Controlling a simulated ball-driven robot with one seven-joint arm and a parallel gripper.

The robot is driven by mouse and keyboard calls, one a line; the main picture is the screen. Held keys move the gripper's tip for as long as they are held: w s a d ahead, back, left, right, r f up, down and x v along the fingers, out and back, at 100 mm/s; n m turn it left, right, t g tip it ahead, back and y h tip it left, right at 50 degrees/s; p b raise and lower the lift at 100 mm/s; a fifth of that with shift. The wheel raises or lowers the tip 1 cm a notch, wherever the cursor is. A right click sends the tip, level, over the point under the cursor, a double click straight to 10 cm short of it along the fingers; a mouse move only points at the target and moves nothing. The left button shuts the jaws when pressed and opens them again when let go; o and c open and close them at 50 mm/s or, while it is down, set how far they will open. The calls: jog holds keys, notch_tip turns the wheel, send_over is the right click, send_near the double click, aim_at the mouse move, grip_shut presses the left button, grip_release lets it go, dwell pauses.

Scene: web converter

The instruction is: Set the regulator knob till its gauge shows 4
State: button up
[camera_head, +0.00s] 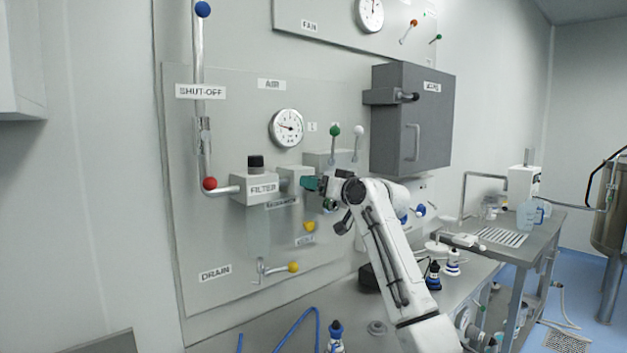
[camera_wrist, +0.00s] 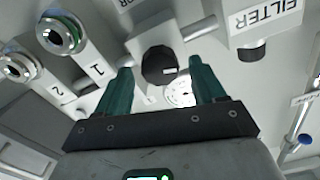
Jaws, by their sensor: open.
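The regulator (camera_head: 294,177) is a pale block on the wall panel, right of the filter, with a REGULATOR label below. Its knob is hidden in the head view. In the wrist view the black round knob (camera_wrist: 158,70) shows between and beyond the teal fingers. My gripper (camera_head: 308,184) is open around the knob's line in that view (camera_wrist: 160,64); I cannot tell whether the fingers touch it. The round white AIR gauge (camera_head: 286,128) sits above the regulator. Its needle points roughly left, and its numbers are too small to read. A white dial (camera_wrist: 181,92) shows partly behind the right finger.
The filter (camera_head: 262,188) with a black top stands just left of the regulator. A green-knobbed lever (camera_head: 334,132) and a white-knobbed lever (camera_head: 358,131) rise close on the right. A grey box (camera_head: 412,120) juts from the wall. A bench (camera_head: 250,338) lies below.

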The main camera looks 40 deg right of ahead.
jog(key=shift+w, duration=1.15)
jog(key=c, duration=1)
